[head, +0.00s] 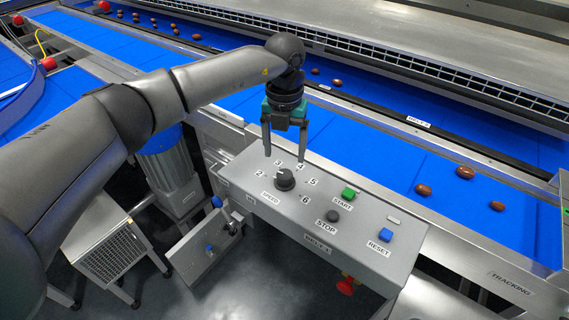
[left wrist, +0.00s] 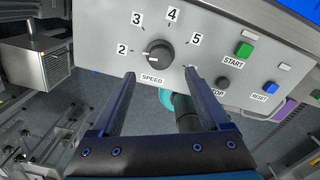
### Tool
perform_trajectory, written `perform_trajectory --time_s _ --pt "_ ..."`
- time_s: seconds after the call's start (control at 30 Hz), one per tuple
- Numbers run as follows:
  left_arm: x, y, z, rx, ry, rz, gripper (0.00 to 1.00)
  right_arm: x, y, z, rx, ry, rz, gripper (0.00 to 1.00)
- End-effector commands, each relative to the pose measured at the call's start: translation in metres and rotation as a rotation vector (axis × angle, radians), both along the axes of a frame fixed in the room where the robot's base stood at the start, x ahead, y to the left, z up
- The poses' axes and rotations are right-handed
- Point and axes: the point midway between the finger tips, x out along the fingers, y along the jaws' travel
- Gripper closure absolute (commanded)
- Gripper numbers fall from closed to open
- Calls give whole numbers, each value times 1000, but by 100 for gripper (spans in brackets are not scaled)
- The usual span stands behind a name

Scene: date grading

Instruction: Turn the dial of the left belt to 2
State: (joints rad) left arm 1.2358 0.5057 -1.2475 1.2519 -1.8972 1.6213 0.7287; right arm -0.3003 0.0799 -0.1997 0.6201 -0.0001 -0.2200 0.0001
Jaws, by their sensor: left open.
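The black speed dial (head: 285,180) sits on a grey control panel (head: 240,172) labelled BELT 1, with numbers 2 to 6 around it. In the left wrist view the dial (left wrist: 159,53) shows a pale mark on its left side, roughly toward the 2 label (left wrist: 122,49); I cannot tell the exact setting. My left gripper (head: 285,156) is open and points down above the dial, apart from it. In the left wrist view its two fingers (left wrist: 160,75) are spread, with the dial between and beyond their tips. My right gripper is not in view.
A green START button (head: 349,193), a dark STOP button (head: 332,215) and a blue RESET button (head: 385,235) are on the same panel. A blue belt (head: 395,165) carrying several dates runs behind it. A red knob (head: 346,285) hangs below the panel's front edge.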

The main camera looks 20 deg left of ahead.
Motion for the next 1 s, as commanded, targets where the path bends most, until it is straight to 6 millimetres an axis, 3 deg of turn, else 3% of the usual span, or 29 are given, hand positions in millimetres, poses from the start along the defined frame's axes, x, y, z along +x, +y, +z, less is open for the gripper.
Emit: perform_trajectory --time_s 0.2,0.4,0.87,0.97,1.0 --pt "1 0 51 0 -4 -1 21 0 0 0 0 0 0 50" --pt "0 0 78 0 -2 1 21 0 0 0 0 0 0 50" --pt "-1 -2 84 -6 1 -3 21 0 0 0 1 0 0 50" --pt "-3 -19 76 -64 0 -36 21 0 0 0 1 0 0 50" --pt "-6 -33 70 -114 -1 -60 21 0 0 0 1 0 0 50"
